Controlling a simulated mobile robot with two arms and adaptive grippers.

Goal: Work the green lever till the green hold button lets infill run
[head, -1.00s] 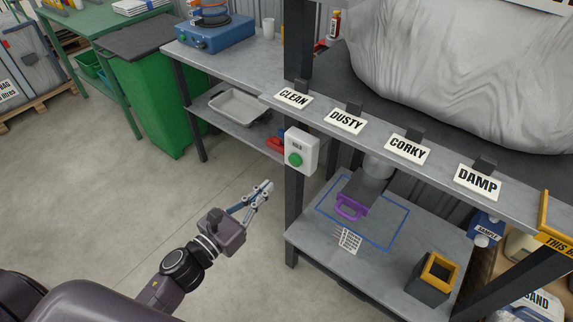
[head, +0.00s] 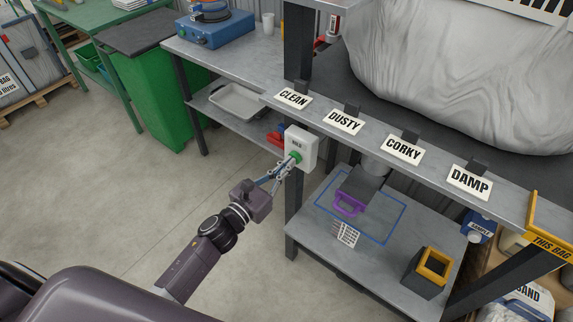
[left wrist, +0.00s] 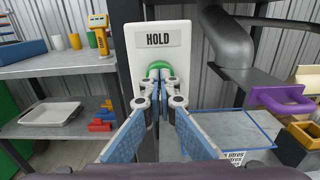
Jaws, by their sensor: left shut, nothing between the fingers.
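The green hold button (head: 297,155) sits on a white box (head: 303,142) on the dark post. In the left wrist view the box reads HOLD, and the button (left wrist: 157,67) shows just beyond my fingertips. My left gripper (head: 291,163) is shut and empty, its tips at the button; I cannot tell whether they touch it. A purple handle (head: 348,205) sits by the grey chute (head: 376,165) over the lower shelf; it also shows in the left wrist view (left wrist: 281,101). I see no green lever. My right gripper is not in view.
CLEAN, DUSTY, CORKY and DAMP signs (head: 469,181) line the upper shelf edge below a big grey bag (head: 460,75). A blue outline (head: 395,228) marks the lower shelf, with a yellow-rimmed box (head: 428,272) at right. Floor at left is clear.

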